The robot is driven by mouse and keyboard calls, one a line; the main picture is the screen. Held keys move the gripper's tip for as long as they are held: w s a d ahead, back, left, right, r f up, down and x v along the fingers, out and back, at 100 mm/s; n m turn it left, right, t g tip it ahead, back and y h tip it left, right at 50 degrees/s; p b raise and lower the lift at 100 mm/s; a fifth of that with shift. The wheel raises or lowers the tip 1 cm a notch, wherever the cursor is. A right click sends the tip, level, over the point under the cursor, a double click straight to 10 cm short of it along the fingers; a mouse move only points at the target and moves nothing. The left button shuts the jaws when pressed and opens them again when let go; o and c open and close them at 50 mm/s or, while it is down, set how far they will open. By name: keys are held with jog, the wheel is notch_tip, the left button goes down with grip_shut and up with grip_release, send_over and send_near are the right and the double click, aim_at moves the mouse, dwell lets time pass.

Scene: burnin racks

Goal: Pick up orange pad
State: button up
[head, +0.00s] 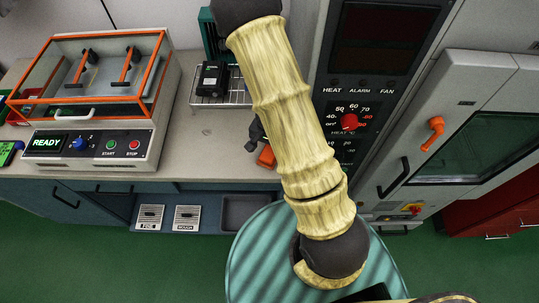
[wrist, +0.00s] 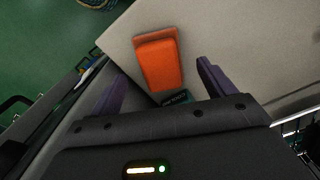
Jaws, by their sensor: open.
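The orange pad (wrist: 160,62) lies on the pale bench top in the wrist view, just ahead of my gripper (wrist: 158,85). Its two purple fingers stand apart, with the pad's near end between and beyond them. Nothing is held. In the head view a small part of the orange pad (head: 266,157) shows on the counter near its front edge; my arm hides the rest. My gripper (head: 254,138) shows there only as a dark piece beside the arm.
A machine with an orange-framed clear lid (head: 90,85) stands at the left of the counter (head: 208,130). A wire rack (head: 222,99) holds a black device (head: 211,78). A tall oven cabinet with a red knob (head: 349,122) stands at right. Counter left of the pad is clear.

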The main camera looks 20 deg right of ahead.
notch_tip(320, 180, down, 4)
jog(key=shift+w+d+r+b, duration=0.1)
jog(key=shift+r+b, duration=0.1)
jog(key=shift+b, duration=0.35)
jog(key=c, duration=1.1)
jog(key=shift+r, duration=0.1)
jog(key=shift+c, duration=0.2)
jog(key=shift+w+a+r, duration=0.1)
jog(key=shift+a+r, duration=0.1)
jog(key=shift+r, duration=0.15)
notch_tip(320, 180, up, 6)
jog(key=p, duration=0.2)
jog(key=shift+r+p, duration=0.15)
jog(key=shift+p, duration=0.25)
jog(key=w+a, duration=0.3)
jog(key=a, duration=0.6)
jog(key=w+a, duration=0.3)
jog(key=a, duration=0.6)
jog(key=shift+a, duration=0.35)
